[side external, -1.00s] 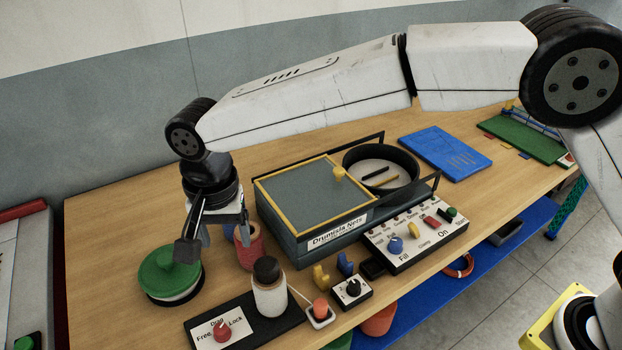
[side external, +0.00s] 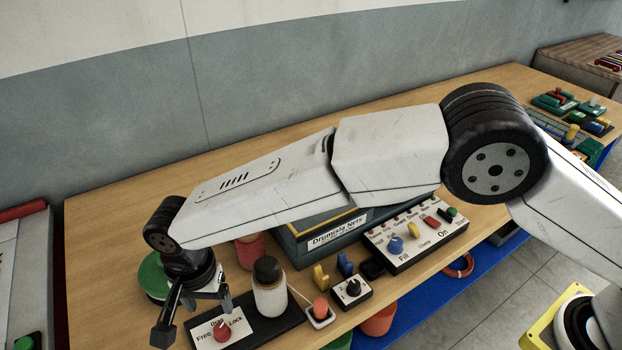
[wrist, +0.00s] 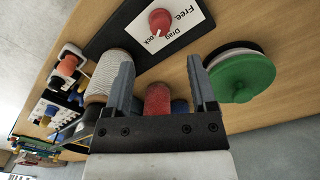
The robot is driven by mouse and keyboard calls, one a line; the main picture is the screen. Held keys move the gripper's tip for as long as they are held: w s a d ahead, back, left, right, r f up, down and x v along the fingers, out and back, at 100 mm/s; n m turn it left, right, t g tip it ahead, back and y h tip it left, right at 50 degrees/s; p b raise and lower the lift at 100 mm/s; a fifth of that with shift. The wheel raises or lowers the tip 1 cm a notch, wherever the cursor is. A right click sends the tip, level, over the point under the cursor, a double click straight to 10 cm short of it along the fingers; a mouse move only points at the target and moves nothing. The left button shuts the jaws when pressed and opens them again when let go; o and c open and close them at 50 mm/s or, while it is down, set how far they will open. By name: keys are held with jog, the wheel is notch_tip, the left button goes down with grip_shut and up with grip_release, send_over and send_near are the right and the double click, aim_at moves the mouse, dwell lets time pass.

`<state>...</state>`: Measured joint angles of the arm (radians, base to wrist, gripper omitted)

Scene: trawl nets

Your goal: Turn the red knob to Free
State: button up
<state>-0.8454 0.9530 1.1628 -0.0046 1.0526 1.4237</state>
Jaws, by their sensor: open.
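The red knob (side external: 222,332) sits on a white plate lettered Drag, Free and Lock, at the front left of the bench. In the wrist view the knob (wrist: 160,20) is near the top, beyond my fingertips. I cannot tell for sure which word its pointer faces. My gripper (side external: 208,306) is over the back of the plate, above and apart from the knob. In the wrist view my gripper (wrist: 160,66) has its two fingers spread, with nothing held. A red spool (wrist: 157,100) shows between them, farther off.
A thread cone with a dark top (side external: 269,290) stands right beside the knob plate on the black base (wrist: 108,28). A green-lidded round pot (wrist: 240,77) is behind my gripper. A small black-dial box (side external: 351,289) and a control panel (side external: 415,240) are to the right.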

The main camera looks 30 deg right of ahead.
aim_at(219, 328)
jog(key=shift+f, duration=0.2)
jog(key=shift+f, duration=3.8)
grip_shut()
